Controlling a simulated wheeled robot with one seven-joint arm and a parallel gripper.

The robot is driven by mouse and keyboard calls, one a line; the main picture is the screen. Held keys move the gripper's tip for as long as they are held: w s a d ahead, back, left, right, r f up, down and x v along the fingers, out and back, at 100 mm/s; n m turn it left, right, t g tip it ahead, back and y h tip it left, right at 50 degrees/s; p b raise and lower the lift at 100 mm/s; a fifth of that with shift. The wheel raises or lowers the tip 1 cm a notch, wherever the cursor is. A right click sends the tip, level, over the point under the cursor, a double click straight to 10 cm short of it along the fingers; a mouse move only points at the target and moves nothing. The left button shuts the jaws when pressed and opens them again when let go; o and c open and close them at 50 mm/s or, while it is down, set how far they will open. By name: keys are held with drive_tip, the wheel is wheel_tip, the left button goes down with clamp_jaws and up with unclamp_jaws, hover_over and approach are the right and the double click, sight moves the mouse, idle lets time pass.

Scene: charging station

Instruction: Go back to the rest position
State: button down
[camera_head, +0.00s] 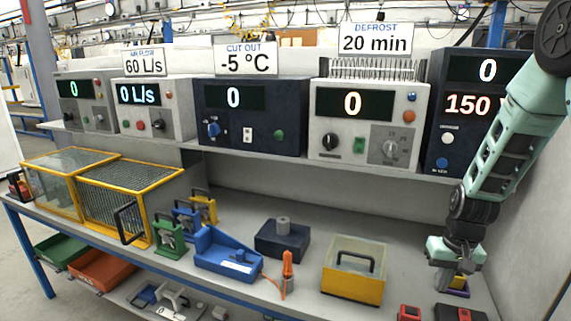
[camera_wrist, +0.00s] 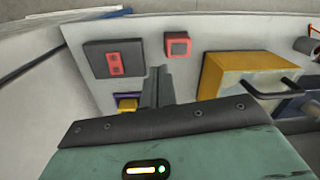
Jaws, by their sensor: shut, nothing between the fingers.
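My gripper (camera_head: 445,288) hangs pointing down at the right end of the workbench (camera_head: 215,278). It sits just above the bench, to the right of a yellow box with a black handle (camera_head: 352,286). In the wrist view the fingers (camera_wrist: 157,88) are together with nothing between them. A small yellow and purple block (camera_head: 461,290) is right beside the fingers in the head view. It also shows left of the fingers in the wrist view (camera_wrist: 127,104). Whether the fingers touch the bench cannot be told.
A dark box with a red panel (camera_wrist: 114,61) and a small red block (camera_wrist: 178,46) lie near the fingers. Instruments with displays, such as the dark one (camera_head: 470,145), line the shelf beside my arm. A blue holder (camera_head: 228,255) and yellow-framed cage (camera_head: 130,195) stand left.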

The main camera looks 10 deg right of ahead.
drive_tip(key=s+a+r+n, duration=0.2)
drive_tip(key=a+r, duration=0.1)
drive_tip(key=a, duration=0.5)
drive_tip(key=s+a+r+n, duration=0.2)
drive_tip(key=a+r, duration=0.1)
drive_tip(key=a, duration=0.4)
drive_tip(key=s+a+r+n, duration=0.2)
drive_tip(key=a+r+n, duration=0.15)
drive_tip(key=a, duration=0.45)
drive_tip(key=s+a+r+n, duration=0.2)
drive_tip(key=s+a, duration=0.2)
drive_tip(key=s, duration=0.3)
drive_tip(key=s+a+r+n, duration=0.2)
drive_tip(key=s+a, duration=0.2)
drive_tip(key=s, duration=0.3)
drive_tip(key=shift+r, duration=0.2)
drive_tip(key=shift+a+n, duration=0.1)
drive_tip(key=shift+n, duration=0.15)
